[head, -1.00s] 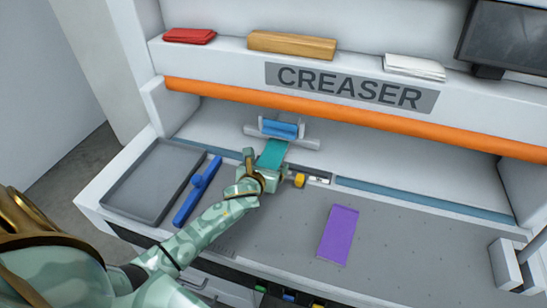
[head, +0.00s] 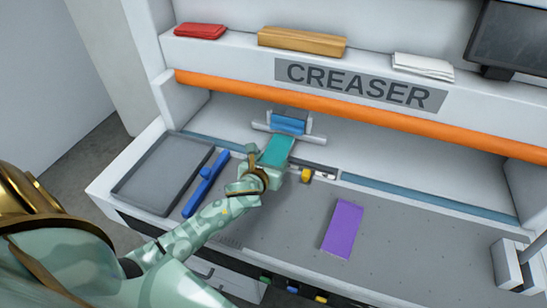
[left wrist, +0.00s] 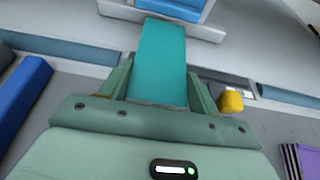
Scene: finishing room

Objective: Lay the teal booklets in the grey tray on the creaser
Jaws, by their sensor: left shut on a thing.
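A teal booklet (head: 277,150) is held in my left gripper (head: 266,168) over the creaser bed, in front of the blue clamp. In the left wrist view the teal booklet (left wrist: 162,62) sticks out forward from between the two fingers of the left gripper (left wrist: 160,85), its far end close to the blue clamp. The grey tray (head: 163,178) lies at the left end of the creaser and looks empty. My right gripper is not in view.
A blue bar with a knob (head: 205,183) lies between the tray and my left arm. A purple booklet (head: 342,229) lies on the bed to the right. The blue clamp (head: 288,124) and a yellow knob (head: 306,175) are near the gripper. The front right of the bed is clear.

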